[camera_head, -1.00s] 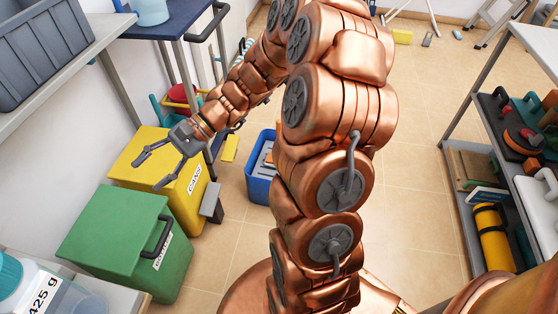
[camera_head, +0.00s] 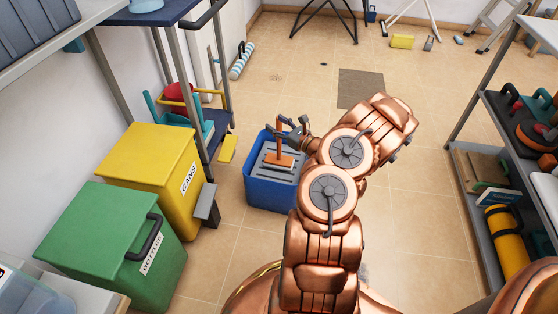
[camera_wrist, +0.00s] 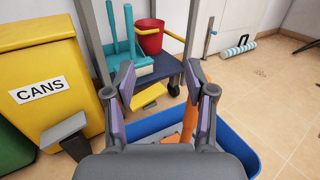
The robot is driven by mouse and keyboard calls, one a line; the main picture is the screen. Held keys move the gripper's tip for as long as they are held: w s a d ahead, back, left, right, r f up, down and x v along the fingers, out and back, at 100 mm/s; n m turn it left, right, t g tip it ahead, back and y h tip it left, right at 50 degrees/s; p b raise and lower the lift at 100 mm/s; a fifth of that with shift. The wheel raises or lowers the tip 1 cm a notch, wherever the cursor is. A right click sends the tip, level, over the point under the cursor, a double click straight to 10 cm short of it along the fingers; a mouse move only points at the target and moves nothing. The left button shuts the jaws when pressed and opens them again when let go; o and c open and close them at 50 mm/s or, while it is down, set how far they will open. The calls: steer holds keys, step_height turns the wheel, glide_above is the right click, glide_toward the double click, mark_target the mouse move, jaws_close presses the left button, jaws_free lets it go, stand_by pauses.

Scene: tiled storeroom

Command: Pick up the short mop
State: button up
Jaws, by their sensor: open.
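An orange upright handle on a flat orange base, which looks like the short mop (camera_head: 279,150), stands in a blue bucket (camera_head: 262,193) on the floor. My gripper (camera_head: 293,122) is open and beside the upper part of the handle, to its right in the head view. In the wrist view my gripper (camera_wrist: 160,80) has its two fingers apart, with no object held. Part of the orange handle (camera_wrist: 189,118) shows beside the right finger, above the blue bucket (camera_wrist: 238,142). Whether the fingers touch the handle, I cannot tell. My gripper's body hides its lower part in the wrist view.
A yellow cans bin (camera_head: 150,165) and a green bottles bin (camera_head: 105,230) stand left of the bucket. A cart (camera_head: 222,95) stands behind them. A loaded shelf (camera_head: 475,225) stands at right. The tiled floor between is mostly clear.

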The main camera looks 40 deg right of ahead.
mark_target(281, 124)
steer(key=s+d+f+m+h, duration=0.2)
steer(key=s+d+f+h, duration=0.1)
steer(key=d+f, duration=0.2)
steer(key=w+b, duration=0.3)
steer(key=w, duration=0.3)
steer(key=shift+w+r+b, duration=0.15)
steer(key=shift+w+b, duration=0.2)
steer(key=shift+b, duration=0.05)
steer(key=shift+w+d+r, duration=0.1)
steer(key=shift+w, duration=0.3)
steer(key=shift+c, duration=0.4)
jaws_close()
